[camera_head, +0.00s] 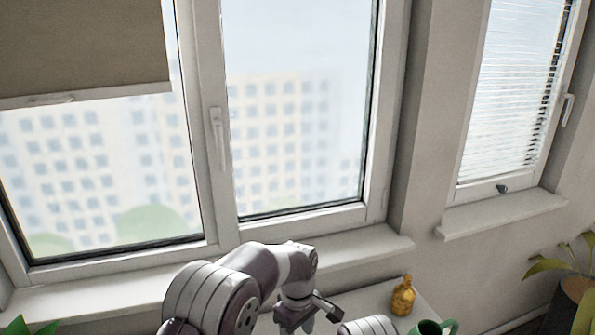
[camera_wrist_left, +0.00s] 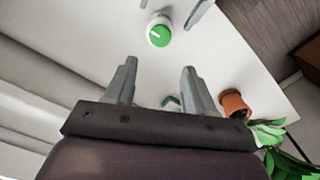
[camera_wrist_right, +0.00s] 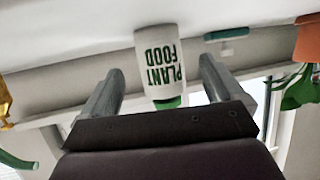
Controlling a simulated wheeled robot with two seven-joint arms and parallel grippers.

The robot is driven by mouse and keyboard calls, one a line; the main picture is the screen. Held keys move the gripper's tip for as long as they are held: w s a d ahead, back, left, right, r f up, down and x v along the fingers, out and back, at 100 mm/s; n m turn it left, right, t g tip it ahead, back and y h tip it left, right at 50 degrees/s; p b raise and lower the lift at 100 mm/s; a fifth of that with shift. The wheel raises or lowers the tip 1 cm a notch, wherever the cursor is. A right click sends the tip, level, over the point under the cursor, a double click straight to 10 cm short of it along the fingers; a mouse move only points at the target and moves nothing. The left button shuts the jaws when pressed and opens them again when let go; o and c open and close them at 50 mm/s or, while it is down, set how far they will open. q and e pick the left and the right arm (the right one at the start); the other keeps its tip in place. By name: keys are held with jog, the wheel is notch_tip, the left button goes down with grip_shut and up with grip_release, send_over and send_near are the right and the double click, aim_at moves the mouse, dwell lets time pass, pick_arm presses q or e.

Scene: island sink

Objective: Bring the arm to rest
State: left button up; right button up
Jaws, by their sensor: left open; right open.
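My left gripper (camera_head: 296,322) points down at the bottom of the head view. In the left wrist view its two fingers (camera_wrist_left: 158,64) stand apart with nothing between them. My right gripper (camera_wrist_right: 159,64) shows open in the right wrist view, which is upside down. A white bottle with "PLANT FOOD" in green (camera_wrist_right: 160,62) stands on the white tabletop in front of the right fingers, with a gap to each finger. In the left wrist view the bottle's top with its green cap (camera_wrist_left: 159,35) lies beyond the left fingertips. The right gripper is hidden in the head view.
A potted plant (camera_wrist_left: 235,104) is right of the left gripper. A teal object (camera_wrist_right: 226,34) lies on the table. Windows (camera_head: 290,110) and a sill are behind.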

jog(key=v, duration=0.6)
jog(key=shift+s+d+r, duration=0.1)
jog(key=shift+d+r, duration=0.05)
pick_arm(q)
jog(key=s+a+r+m, duration=0.2)
jog(key=s+a+m, duration=0.15)
jog(key=a, duration=0.25)
jog(key=s+a+r+m, duration=0.2)
jog(key=s+a, duration=0.3)
jog(key=a, duration=0.1)
pick_arm(e)
jog(key=w+d+r+m+g+h, duration=0.25)
jog(key=d+r+g+h, duration=0.25)
jog(key=d+r, duration=0.35)
pick_arm(q)
jog(key=s+a+m+t, duration=0.1)
jog(key=s+a+m, duration=0.3)
jog(key=s, duration=0.8)
jog(key=shift+s+a+f, duration=0.3)
jog(key=shift+s+a, duration=0.05)
jog(key=shift+a, duration=0.8)
pick_arm(e)
jog(key=s+d+r+m+g+h, duration=0.1)
jog(key=s+d+r+g, duration=0.1)
jog(key=s+r, duration=0.3)
jog(key=s+d+r+m+g+h, duration=0.1)
jog(key=s+d+r+m+g, duration=0.1)
jog(key=s+r, duration=0.4)
jog(key=s+g, duration=0.1)
jog(key=s, duration=0.2)
